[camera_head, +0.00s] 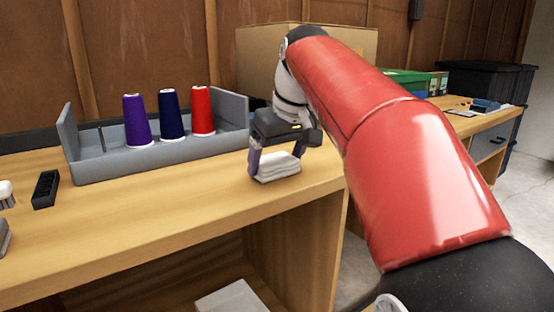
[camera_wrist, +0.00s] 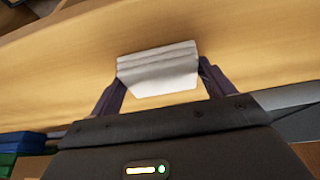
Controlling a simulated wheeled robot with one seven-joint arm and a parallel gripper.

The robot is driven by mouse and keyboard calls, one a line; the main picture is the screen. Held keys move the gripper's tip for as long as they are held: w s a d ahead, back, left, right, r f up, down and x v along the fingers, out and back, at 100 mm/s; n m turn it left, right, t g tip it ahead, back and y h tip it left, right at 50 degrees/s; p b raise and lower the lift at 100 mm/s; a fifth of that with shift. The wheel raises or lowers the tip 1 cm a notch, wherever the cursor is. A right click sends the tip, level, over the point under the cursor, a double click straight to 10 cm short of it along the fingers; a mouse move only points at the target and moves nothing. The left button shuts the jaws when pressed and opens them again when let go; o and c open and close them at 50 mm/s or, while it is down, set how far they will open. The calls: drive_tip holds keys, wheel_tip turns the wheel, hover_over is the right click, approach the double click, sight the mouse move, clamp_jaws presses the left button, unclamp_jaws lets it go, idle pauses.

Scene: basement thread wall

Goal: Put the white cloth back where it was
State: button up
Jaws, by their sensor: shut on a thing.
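The white cloth (camera_head: 277,167) is a small folded stack at the right part of the wooden workbench top. It also shows in the wrist view (camera_wrist: 158,70), between the two dark fingers. My gripper (camera_head: 277,166) points down over the cloth and is shut on it, one finger at each side. The wrist view shows my gripper (camera_wrist: 160,82) with the fingers against the cloth's ends. I cannot tell whether the cloth touches the bench or hangs just above it.
A grey tray (camera_head: 130,167) with purple (camera_head: 137,121), dark blue (camera_head: 171,117) and red (camera_head: 202,111) thread cones stands left of my gripper. A cardboard box (camera_head: 262,45) is behind my arm. A black holder (camera_head: 45,189) lies at left. The bench front between is clear.

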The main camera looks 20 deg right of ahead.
drive_tip(key=shift+f, duration=0.2)
drive_tip(key=o, duration=0.9)
drive_tip(key=shift+r, duration=0.1)
drive_tip(key=p+v, duration=0.4)
drive_tip(key=v, duration=0.8)
drive_tip(key=shift+r, duration=0.15)
drive_tip(key=shift+s+a+f+m+t+h+p, duration=0.25)
drive_tip(key=shift+s+f+m+p, duration=0.35)
drive_tip(key=shift+s+f, duration=2.95)
drive_tip(key=shift+s+a+f+m+t+h+p, duration=0.25)
drive_tip(key=shift+s+f+m+p, duration=0.35)
drive_tip(key=shift+s+f, duration=2.95)
drive_tip(key=shift+s+a+f+m+t+h+p, duration=0.2)
drive_tip(key=shift+s+f+m+p, duration=0.8)
drive_tip(key=shift+f, duration=4.65)
